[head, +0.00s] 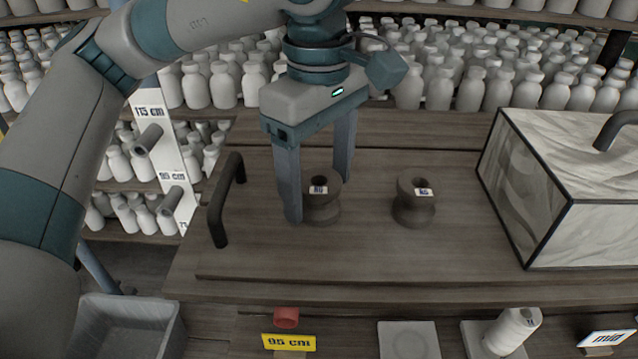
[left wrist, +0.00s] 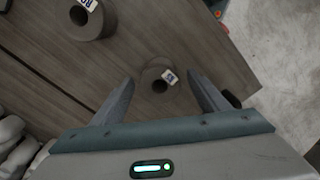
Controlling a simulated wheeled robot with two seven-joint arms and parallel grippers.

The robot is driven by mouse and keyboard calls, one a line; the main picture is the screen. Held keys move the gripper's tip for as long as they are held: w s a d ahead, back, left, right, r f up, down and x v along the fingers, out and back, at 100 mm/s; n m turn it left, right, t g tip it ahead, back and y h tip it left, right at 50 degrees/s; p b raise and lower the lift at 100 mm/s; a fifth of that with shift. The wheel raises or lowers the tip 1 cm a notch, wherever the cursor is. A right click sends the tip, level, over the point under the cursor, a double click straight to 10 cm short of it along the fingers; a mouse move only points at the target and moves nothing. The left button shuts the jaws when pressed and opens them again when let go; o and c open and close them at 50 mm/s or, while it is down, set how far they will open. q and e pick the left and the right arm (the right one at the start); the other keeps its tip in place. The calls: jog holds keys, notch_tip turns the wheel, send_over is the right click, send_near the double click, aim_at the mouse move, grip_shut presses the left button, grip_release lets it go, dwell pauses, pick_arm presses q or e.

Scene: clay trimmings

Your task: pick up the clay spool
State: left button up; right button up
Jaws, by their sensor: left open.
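Two dark brown clay spools stand upright on the wooden board. The left spool (head: 321,208) has a small white label and a hole in its top. The right spool (head: 413,207) is similar and stands apart from it. My left gripper (head: 318,201) points down, open, with its fingers on either side of the left spool. In the left wrist view this spool (left wrist: 153,76) sits between the open fingertips (left wrist: 168,82), and the other spool (left wrist: 88,20) is at the upper left. I cannot tell whether the fingers touch the spool. My right gripper is not in view.
A dark handle (head: 226,198) rises from the board's left side. A marbled box (head: 570,235) stands at the right. Rows of white bottles (head: 480,85) fill the shelves behind. A grey bin (head: 125,305) is at lower left. The board in front of the spools is clear.

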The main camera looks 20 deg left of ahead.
pick_arm(q)
jog(key=shift+f, duration=0.35)
jog(key=shift+c, duration=0.6)
jog(key=c, duration=1.2)
jog(key=shift+r, duration=0.2)
